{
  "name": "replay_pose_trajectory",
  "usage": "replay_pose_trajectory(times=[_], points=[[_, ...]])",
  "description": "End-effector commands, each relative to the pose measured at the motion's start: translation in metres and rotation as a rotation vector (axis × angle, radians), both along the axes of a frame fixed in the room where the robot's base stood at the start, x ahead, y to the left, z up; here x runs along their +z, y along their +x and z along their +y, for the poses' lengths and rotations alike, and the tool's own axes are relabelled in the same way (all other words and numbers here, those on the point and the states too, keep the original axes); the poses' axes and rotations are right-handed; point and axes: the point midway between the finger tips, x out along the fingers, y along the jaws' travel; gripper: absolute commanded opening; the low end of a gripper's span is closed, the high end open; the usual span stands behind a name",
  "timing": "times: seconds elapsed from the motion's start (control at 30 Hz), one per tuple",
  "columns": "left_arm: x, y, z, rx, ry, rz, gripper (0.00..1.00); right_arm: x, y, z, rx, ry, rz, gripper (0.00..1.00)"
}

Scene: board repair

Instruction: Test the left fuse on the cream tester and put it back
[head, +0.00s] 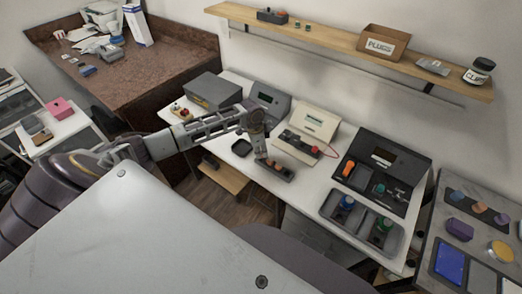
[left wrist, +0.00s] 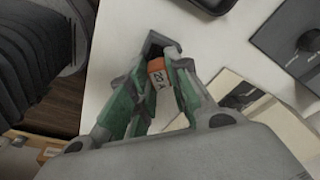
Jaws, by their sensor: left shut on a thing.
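My left gripper (head: 260,148) is over the white bench, just above the left end of a dark fuse block (head: 274,170). In the left wrist view, the gripper (left wrist: 162,62) is shut on an orange fuse (left wrist: 156,66) with a pale label. I cannot tell whether the fuse is seated in the block or clear of it. The cream tester (head: 314,122) stands behind and to the right, with a dark panel (head: 299,142) and a red knob in front; part of a cream surface (left wrist: 262,112) shows in the left wrist view. My right gripper is out of view.
A small dark tray (head: 241,147) lies left of the fuse block. Grey devices (head: 213,91) stand at the back left. A wooden shelf (head: 345,48) hangs above.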

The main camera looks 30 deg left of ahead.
Motion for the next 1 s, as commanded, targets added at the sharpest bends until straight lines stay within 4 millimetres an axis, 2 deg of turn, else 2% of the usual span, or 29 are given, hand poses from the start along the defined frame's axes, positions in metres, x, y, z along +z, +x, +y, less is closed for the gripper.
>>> replay_pose_trajectory(times=[0.43,1.0], points=[[0.0001,0.0,-0.0002,0.0,0.0,0.0,0.0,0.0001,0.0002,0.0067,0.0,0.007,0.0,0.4],[0.0007,0.0,-0.0001,0.0,-0.001,0.001,0.0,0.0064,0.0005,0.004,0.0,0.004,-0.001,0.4]])
